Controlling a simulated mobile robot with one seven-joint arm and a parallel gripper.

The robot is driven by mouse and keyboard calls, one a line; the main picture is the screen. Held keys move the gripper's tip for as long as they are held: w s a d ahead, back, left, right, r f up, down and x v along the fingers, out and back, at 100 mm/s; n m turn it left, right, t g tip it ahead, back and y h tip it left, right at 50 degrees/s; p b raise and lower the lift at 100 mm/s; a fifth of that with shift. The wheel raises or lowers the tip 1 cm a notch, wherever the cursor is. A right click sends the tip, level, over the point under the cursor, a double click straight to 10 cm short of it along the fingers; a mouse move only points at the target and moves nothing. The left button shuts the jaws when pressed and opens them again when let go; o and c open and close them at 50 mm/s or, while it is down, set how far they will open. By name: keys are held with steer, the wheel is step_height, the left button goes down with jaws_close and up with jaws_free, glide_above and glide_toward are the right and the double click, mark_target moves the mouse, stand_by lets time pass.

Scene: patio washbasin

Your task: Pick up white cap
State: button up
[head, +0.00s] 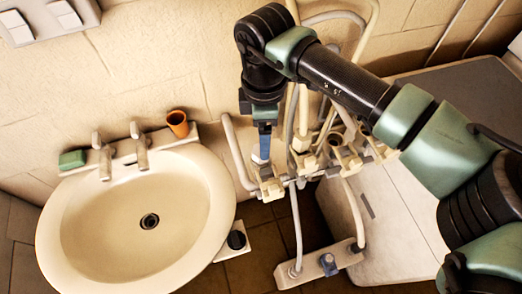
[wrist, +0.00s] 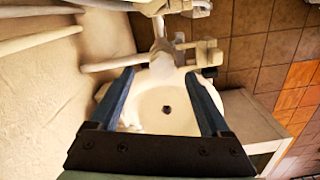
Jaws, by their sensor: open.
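A small whitish cap-like piece (head: 260,158) sits on top of the leftmost valve of the pipe manifold (head: 270,188), to the right of the basin in the head view; I take it for the white cap, but cannot be sure. My gripper (head: 264,143) points down right above it, its blue finger near or overlapping it. In the wrist view my gripper (wrist: 158,77) shows two blue fingers spread apart with nothing held. A pale fitting (wrist: 162,48) lies just beyond the fingertips there; whether it is the cap is unclear.
The white washbasin (head: 215,215) stands left, with two taps (head: 140,145), an orange cup (head: 178,123) and a green block (head: 72,159) on its back rim. Hoses and more valves (head: 345,158) crowd right of my gripper. A pale cabinet (head: 395,235) stands at right.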

mark_target(260, 164)
steer(key=shift+s+a+f+p, duration=0.15)
steer(key=shift+f+p, duration=0.45)
steer(key=shift+f, duration=0.8)
steer(key=shift+s+a+f+p, duration=0.1)
steer(key=shift+f+p, duration=0.45)
steer(key=shift+f, duration=0.8)
jaws_close()
